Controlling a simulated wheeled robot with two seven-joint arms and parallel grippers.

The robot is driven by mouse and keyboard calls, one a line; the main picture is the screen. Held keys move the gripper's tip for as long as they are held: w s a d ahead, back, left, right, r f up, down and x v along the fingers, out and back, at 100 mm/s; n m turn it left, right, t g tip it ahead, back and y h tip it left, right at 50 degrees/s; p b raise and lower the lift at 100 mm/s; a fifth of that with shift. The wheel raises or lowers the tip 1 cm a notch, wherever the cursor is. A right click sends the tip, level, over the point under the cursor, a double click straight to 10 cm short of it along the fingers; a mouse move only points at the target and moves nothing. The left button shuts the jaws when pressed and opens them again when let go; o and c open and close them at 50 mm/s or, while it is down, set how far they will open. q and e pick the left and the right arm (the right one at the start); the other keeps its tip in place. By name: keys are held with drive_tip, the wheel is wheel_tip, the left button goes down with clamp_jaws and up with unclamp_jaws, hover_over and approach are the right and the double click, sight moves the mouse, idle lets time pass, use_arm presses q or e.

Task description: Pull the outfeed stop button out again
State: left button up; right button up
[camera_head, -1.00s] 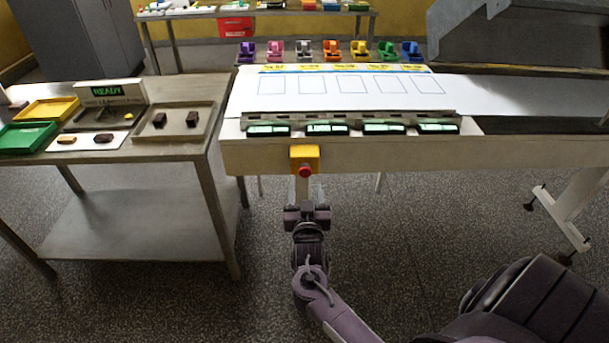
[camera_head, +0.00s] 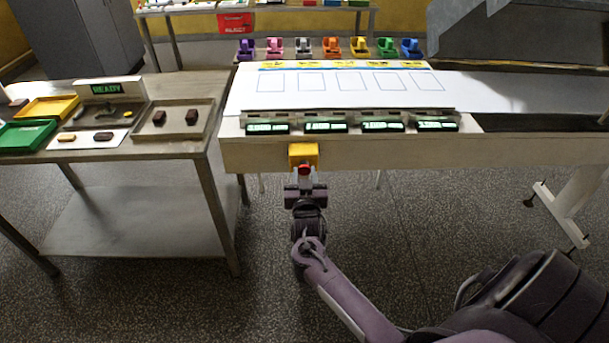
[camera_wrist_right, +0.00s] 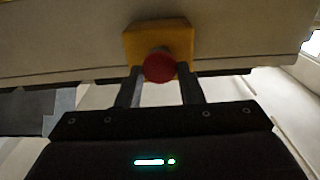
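The outfeed stop button is a red knob (camera_head: 304,169) on a yellow box (camera_head: 303,153) fixed to the front edge of the conveyor table. My right gripper (camera_head: 304,178) is just in front of it, below the box in the head view. In the right wrist view the red knob (camera_wrist_right: 159,67) sits between the two dark fingers (camera_wrist_right: 160,88) of that gripper, in front of the yellow box (camera_wrist_right: 158,38). My left gripper is not in view.
The white conveyor table (camera_head: 400,155) carries several small green displays along its front. A side table (camera_head: 130,150) with trays stands at the left. Several coloured tape dispensers stand behind the conveyor. The floor in front is clear.

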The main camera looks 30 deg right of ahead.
clamp_jaws()
drive_tip(key=shift+s+a+p, duration=0.35)
drive_tip(key=shift+s+p, duration=0.15)
drive_tip(key=shift+s, duration=0.05)
drive_tip(key=shift+f, duration=0.15)
drive_tip(key=o, duration=0.7)
unclamp_jaws()
drive_tip(key=shift+s, duration=0.1)
drive_tip(key=shift+o, duration=0.2)
drive_tip(key=b+v, duration=0.1)
drive_tip(key=v, duration=0.7)
